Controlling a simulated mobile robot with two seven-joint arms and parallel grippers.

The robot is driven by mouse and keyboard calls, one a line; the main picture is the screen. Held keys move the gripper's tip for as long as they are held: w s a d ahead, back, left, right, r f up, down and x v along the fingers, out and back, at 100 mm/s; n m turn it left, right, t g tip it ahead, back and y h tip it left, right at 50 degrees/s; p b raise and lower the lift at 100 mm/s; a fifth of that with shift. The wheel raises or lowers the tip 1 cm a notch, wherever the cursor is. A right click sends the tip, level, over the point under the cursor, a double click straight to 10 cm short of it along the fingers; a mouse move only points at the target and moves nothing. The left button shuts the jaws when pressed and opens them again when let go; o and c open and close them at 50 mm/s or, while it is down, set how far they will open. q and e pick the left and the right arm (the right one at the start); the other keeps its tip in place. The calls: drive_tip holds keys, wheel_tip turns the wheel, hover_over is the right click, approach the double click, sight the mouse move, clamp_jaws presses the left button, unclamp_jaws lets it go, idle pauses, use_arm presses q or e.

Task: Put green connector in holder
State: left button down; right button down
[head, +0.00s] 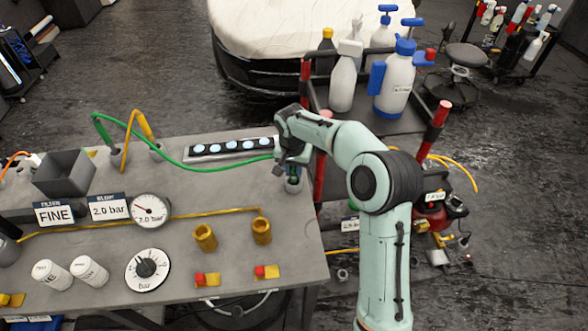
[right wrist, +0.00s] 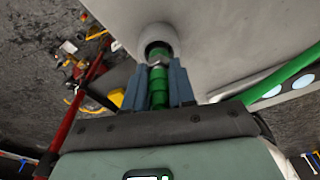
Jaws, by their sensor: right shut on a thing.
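My right gripper (head: 291,172) is at the back right corner of the grey bench, pointing down. Its two blue-grey fingers are shut on the green connector (right wrist: 158,90), which stands between them in the right wrist view. The connector's metal tip lies at the mouth of a round grey holder (right wrist: 158,38); I cannot tell how deep it sits. In the head view the holder (head: 293,187) shows just under the gripper, and the connector is mostly hidden. The green hose (head: 205,167) runs from the gripper leftward across the bench. My left gripper is not in view.
A strip with pale round discs (head: 230,147) lies behind the hose. A yellow hose (head: 147,125) loops up at the left, near a grey open box (head: 65,172). Two brass cups (head: 205,238) stand nearer the front. A cart with spray bottles (head: 395,80) stands behind my right arm.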

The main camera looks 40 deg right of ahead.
drive_tip(key=shift+f, duration=0.15)
drive_tip(key=c, duration=0.9)
unclamp_jaws()
drive_tip(key=shift+c, duration=0.2)
drive_tip(key=shift+r, duration=0.45)
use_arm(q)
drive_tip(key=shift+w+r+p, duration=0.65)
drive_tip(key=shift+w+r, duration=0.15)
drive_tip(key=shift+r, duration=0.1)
use_arm(e)
wheel_tip(320, 180, up, 12)
drive_tip(key=a, duration=0.1)
drive_tip(key=shift+s+f, duration=0.25)
drive_tip(key=shift+s, duration=0.2)
drive_tip(key=shift+a+f, duration=0.1)
drive_tip(key=shift+a, duration=0.05)
